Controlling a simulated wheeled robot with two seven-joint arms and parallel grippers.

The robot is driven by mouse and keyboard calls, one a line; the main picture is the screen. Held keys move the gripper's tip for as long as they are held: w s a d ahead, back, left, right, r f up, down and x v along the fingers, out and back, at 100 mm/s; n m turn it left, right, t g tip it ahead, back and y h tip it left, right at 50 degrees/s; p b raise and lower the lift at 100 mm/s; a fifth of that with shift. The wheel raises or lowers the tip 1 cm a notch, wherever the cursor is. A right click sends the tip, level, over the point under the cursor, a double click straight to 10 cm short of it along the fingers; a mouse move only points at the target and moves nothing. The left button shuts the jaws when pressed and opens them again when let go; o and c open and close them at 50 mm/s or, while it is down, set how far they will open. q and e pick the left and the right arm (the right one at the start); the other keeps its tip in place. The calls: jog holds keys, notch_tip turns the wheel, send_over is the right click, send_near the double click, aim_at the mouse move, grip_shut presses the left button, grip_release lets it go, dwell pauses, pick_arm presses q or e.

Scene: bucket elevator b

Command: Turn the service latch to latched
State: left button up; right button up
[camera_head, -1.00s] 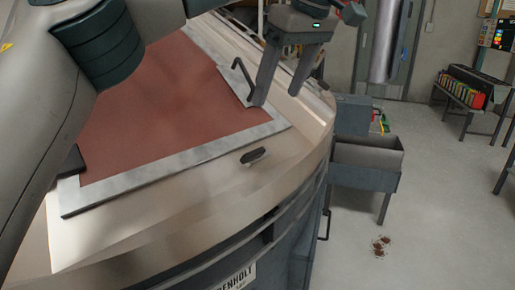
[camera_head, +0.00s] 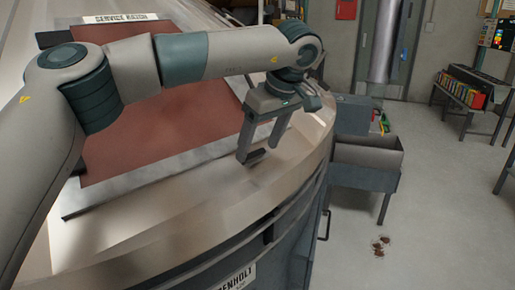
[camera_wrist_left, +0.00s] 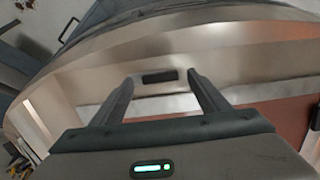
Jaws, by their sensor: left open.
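The service latch (camera_head: 257,156) is a small dark bar on the pale metal casing, just outside the front right edge of the framed panel. My left gripper (camera_head: 258,153) is open, and its two fingers point down over the latch, one on each side in the head view. In the left wrist view, the latch (camera_wrist_left: 159,76) shows just beyond the open fingertips, roughly centred between them. I cannot tell whether the fingers touch it. Part of the latch is hidden by a finger in the head view. My right gripper is not in view.
A red-brown panel (camera_head: 130,132) with a pale grey frame slopes across the casing beneath my left arm. A service sign (camera_head: 120,18) stands at its top.

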aim_at(253, 159)
pick_arm(q)
jog(key=shift+x, duration=1.05)
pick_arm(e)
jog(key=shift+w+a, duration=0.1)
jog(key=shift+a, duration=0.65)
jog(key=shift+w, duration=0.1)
pick_arm(q)
jog(key=shift+c, duration=0.6)
jog(key=c, duration=0.9)
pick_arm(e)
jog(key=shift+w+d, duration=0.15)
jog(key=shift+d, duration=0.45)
